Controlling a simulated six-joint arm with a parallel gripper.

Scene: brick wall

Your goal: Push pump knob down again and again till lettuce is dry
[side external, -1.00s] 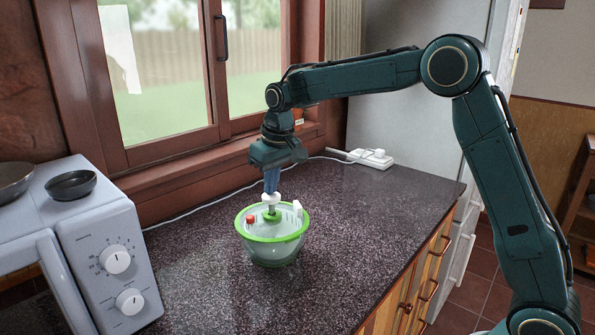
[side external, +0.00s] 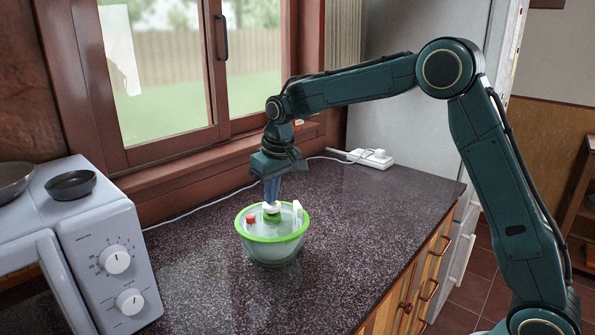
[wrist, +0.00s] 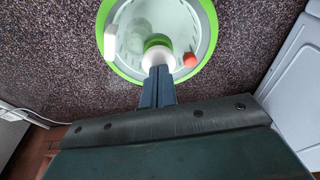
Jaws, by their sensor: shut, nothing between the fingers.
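The salad spinner (side external: 272,250) is a clear bowl with a green-rimmed, see-through lid, standing on the dark counter. Its white pump knob (side external: 271,207) is low, close against the green collar at the lid's middle. A red button and a white lever sit on the lid. My gripper (side external: 271,201) points down with its blue fingers shut, tips at the top of the knob. In the wrist view the shut fingertips (wrist: 158,70) meet the edge of the white knob (wrist: 157,56).
A white microwave (side external: 105,255) with dark pans on top stands at the left. A white power strip (side external: 371,158) with a cable lies at the back by the window. The counter (side external: 350,230) right of the spinner is clear.

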